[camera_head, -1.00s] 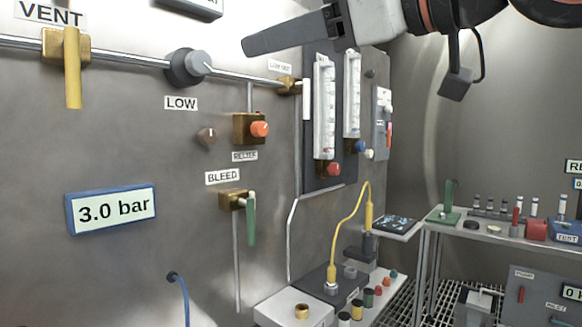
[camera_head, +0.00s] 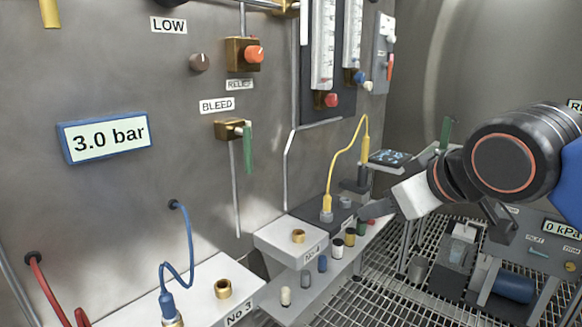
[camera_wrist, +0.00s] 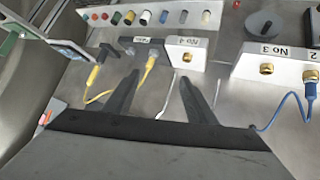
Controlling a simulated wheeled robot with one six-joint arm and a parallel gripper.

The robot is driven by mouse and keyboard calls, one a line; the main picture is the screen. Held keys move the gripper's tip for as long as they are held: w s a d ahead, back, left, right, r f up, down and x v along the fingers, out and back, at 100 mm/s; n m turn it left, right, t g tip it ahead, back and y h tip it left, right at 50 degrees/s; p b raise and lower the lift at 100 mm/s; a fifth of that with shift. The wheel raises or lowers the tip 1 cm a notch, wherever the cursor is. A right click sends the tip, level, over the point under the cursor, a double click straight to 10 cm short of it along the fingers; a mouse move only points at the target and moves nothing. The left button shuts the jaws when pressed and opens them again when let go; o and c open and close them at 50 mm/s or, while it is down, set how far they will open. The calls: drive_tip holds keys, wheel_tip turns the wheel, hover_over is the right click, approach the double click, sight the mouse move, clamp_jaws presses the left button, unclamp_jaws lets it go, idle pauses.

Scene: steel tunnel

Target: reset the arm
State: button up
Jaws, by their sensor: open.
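My gripper (camera_head: 376,208) is at the right of the head view, on the end of my arm, near the shelf with small coloured plugs. In the wrist view its two dark fingers (camera_wrist: 160,92) are spread apart with nothing between them. Beyond them the wrist view shows the No 4 block (camera_wrist: 186,52) and a yellow cable (camera_wrist: 98,76) with its plugs. In the head view one finger points left toward the row of plugs, and I cannot tell whether it touches anything.
The 3.0 bar display (camera_head: 105,134), the bleed valve's green lever (camera_head: 248,148) and the orange relief knob (camera_head: 253,55) are on the wall. Floor grating (camera_head: 385,300) lies below.

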drive_tip(key=s+d+f+m+g+h, duration=0.1)
drive_tip(key=s+d+f+m, duration=0.1)
drive_tip(key=f, duration=0.6)
drive_tip(key=s+d+f+m+g+h, duration=0.1)
drive_tip(key=s+d+f+m+g, duration=0.1)
drive_tip(key=s+d+f, duration=0.2)
drive_tip(key=s+d+f+m+g+h, duration=0.1)
drive_tip(key=s+d+f, duration=0.3)
drive_tip(key=f, duration=0.7)
drive_tip(key=shift+d+f+m+g, duration=0.3)
drive_tip(key=shift+d+m+g, duration=0.3)
drive_tip(key=shift+d, duration=0.4)
idle(0.9)
